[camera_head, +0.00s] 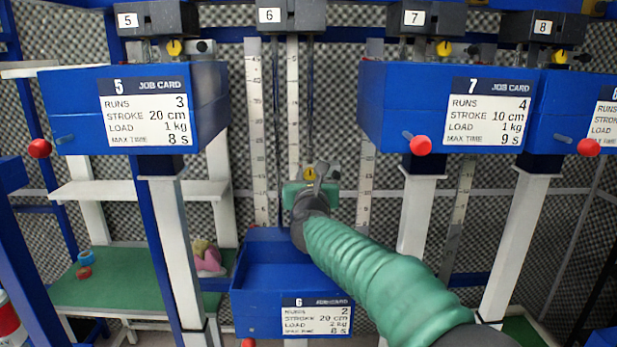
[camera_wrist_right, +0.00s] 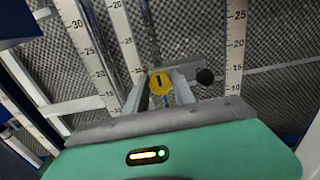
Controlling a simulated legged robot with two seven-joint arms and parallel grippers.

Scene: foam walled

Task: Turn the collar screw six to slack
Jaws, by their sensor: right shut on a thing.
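Collar screw six is a yellow knob (camera_head: 310,174) with a dark mark, low on station 6's rail, above the blue number 6 tray (camera_head: 262,276). In the right wrist view the same knob (camera_wrist_right: 156,84) sits between my two grey fingers, its black mark roughly upright. My right gripper (camera_head: 318,171) is shut on the knob; its fingers also show in the wrist view (camera_wrist_right: 161,76). A dark round end (camera_wrist_right: 205,76) sticks out just right of the fingers. The collar behind is mostly hidden by my gripper. My left gripper is not in view.
Blue boxes with job cards 5 (camera_head: 62,90) and 7 (camera_head: 400,90) flank the space, with red knobs (camera_head: 39,148) (camera_head: 421,145) in front. Yellow knobs of stations 5, 7 and 8 are up high. White scale strips (camera_head: 254,130) stand beside the rail. A green bench (camera_head: 120,290) is lower left.

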